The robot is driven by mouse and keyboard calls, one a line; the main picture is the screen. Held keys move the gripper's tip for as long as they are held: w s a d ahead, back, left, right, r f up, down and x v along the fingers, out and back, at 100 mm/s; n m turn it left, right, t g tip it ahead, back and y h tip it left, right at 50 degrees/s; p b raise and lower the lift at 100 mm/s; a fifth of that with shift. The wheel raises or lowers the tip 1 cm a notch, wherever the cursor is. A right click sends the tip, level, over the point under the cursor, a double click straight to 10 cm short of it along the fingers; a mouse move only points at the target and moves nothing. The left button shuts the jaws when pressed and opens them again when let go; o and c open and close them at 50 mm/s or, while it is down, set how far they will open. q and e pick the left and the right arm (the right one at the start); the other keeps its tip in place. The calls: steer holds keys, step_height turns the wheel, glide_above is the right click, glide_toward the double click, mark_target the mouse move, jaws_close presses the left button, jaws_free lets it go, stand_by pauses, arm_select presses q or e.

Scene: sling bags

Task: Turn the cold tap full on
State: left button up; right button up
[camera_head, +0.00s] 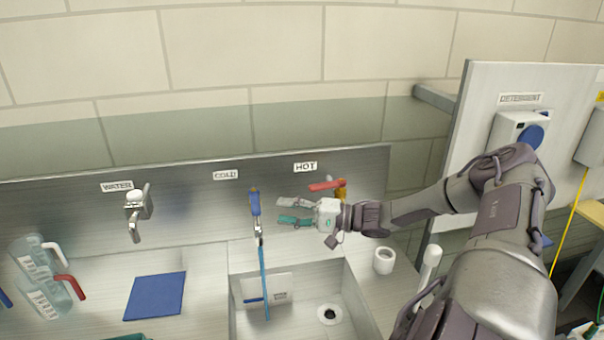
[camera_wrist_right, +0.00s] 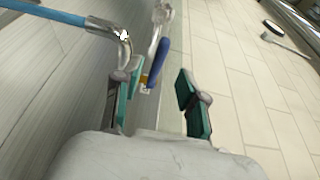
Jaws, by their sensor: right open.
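The cold tap's blue lever (camera_head: 255,202) stands upright below the COLD label (camera_head: 225,175), above a metal spout with a blue hose (camera_head: 264,282). In the right wrist view the blue lever (camera_wrist_right: 158,64) lies just ahead of the fingertips, between their lines and nearer the left finger; contact cannot be told. My right gripper (camera_head: 279,210) is open and empty, just right of the lever in the head view; its green-padded fingers also show in the wrist view (camera_wrist_right: 156,88). The hot tap's red lever (camera_head: 327,185) is behind my right gripper. My left gripper is not in view.
The sink (camera_head: 348,303) lies below the taps, with a white labelled card inside. A WATER tap (camera_head: 137,208), a blue mat (camera_head: 155,296) and clear jugs (camera_head: 43,270) are at left. A white cup (camera_head: 384,261) stands right of the sink, near my right arm.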

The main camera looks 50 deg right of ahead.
steer(key=shift+v, duration=2.05)
